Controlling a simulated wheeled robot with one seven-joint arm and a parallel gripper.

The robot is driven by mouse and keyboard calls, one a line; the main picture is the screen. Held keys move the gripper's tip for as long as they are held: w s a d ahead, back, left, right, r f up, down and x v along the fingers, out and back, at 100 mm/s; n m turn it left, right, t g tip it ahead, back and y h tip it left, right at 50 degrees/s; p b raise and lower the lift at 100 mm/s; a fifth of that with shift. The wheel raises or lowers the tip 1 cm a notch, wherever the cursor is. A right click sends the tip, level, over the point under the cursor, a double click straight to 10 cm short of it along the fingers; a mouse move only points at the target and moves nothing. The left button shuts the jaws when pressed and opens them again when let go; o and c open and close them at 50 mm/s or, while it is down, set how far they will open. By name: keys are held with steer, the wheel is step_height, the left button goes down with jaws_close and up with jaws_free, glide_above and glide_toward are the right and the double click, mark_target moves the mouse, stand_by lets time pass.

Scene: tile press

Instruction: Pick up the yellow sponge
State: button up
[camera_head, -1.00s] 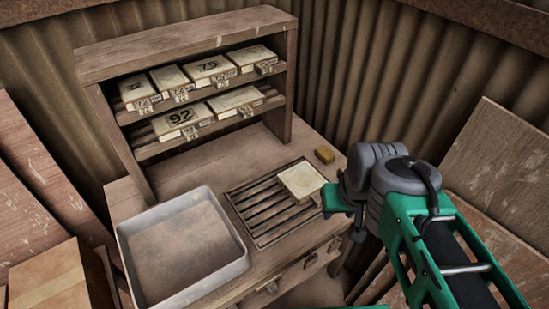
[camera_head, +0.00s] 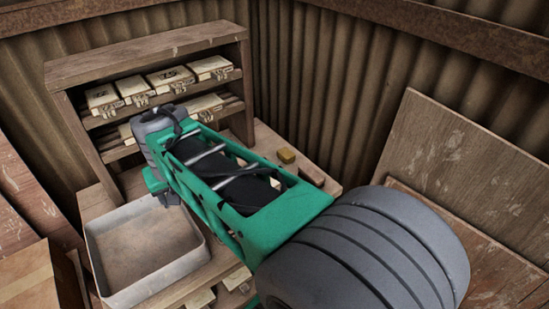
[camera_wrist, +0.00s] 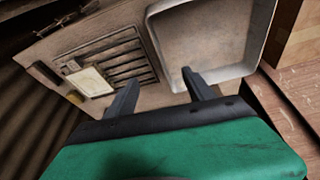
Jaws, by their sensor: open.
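The small yellow sponge (camera_head: 286,155) lies on the wooden bench top near its back right, just behind my arm in the head view. In the wrist view the sponge (camera_wrist: 75,97) shows as a small yellow patch at the lower left, beside a pale tile. My gripper (camera_wrist: 160,76) is open, with its two dark fingers apart and nothing between them. It is over the bench by the tray, well away from the sponge. In the head view its fingers are mostly hidden behind my arm.
A grey metal tray (camera_head: 92,250) stands at the bench's left. A slatted rack (camera_wrist: 127,62) holds the pale tile (camera_wrist: 90,82). A wooden shelf (camera_head: 150,53) with several tiles stands behind. A brown block (camera_head: 312,175) lies near the sponge. Boards lean on both sides.

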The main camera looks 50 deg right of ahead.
steer(key=o, duration=0.3)
steer(key=w+d+m+g+h, duration=0.1)
steer(key=w+d+m, duration=0.4)
steer(key=w+d, duration=0.3)
steer(key=d, duration=0.4)
steer(key=shift+w+d+f, duration=0.2)
steer(key=shift+d+f, duration=0.15)
steer(key=shift+o, duration=1.3)
steer(key=w+d+f+m, duration=0.1)
steer(key=d+f+m, duration=0.1)
steer(key=d, duration=0.5)
steer(key=w+d+f+m+g+h, duration=0.1)
steer(key=w+d+f+m, duration=0.1)
steer(key=d, duration=0.4)
steer(key=shift+w+d+m+h+b, duration=0.2)
steer(key=shift+d+m+h+b, duration=0.15)
steer(key=shift+m+b, duration=0.1)
steer(key=m+g, duration=0.2)
steer(key=m, duration=0.5)
glide_toward(285, 153)
steer(key=f, duration=0.1)
steer(key=p+x, duration=0.1)
steer(key=x, duration=0.8)
steer(key=shift+s+d+r+p, duration=0.1)
steer(key=shift+d+p, duration=0.05)
steer(key=shift+p, duration=0.15)
